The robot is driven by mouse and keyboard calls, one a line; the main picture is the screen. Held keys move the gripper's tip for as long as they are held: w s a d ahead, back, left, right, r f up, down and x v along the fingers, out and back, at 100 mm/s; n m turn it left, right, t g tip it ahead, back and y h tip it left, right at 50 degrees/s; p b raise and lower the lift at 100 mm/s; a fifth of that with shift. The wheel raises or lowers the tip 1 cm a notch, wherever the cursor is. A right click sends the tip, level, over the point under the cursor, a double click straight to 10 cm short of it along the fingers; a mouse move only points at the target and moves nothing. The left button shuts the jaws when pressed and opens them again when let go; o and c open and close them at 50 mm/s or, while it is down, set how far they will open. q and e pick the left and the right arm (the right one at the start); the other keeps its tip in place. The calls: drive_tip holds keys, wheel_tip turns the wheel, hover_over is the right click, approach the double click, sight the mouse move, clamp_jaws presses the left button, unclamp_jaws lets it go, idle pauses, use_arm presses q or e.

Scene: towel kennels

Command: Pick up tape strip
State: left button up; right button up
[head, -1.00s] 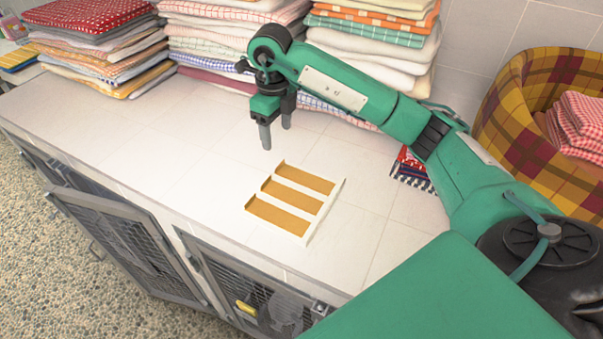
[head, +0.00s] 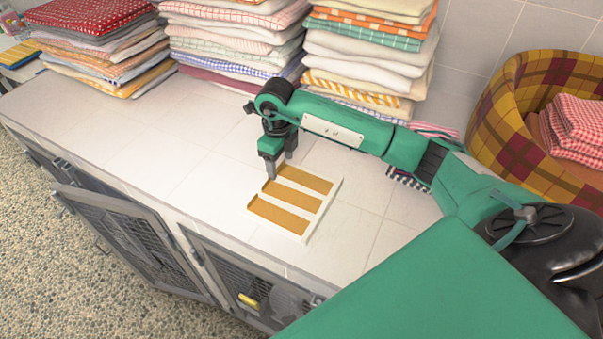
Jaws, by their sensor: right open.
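Three ochre tape strips lie side by side on a white backing sheet (head: 329,202) on the counter: a far strip (head: 308,180), a middle strip (head: 293,195) and a near strip (head: 279,213). Their left ends seem to turn up a little. My right gripper (head: 281,168) is open and points down at the left ends of the far and middle strips. Its fingers partly cover that corner, and I cannot tell whether they touch a strip. Nothing shows between the fingers. My left gripper is out of view.
Stacks of folded towels (head: 240,35) stand along the back of the white tiled counter (head: 150,150). A plaid basket (head: 500,110) holding red checked cloth is at the right. The counter's left part is clear.

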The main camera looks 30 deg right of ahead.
drive_tip(key=shift+w+f, duration=0.1)
drive_tip(key=c, duration=0.8)
drive_tip(key=shift+r, duration=0.2)
drive_tip(key=shift+r+b, duration=0.35)
drive_tip(key=shift+r, duration=11.55)
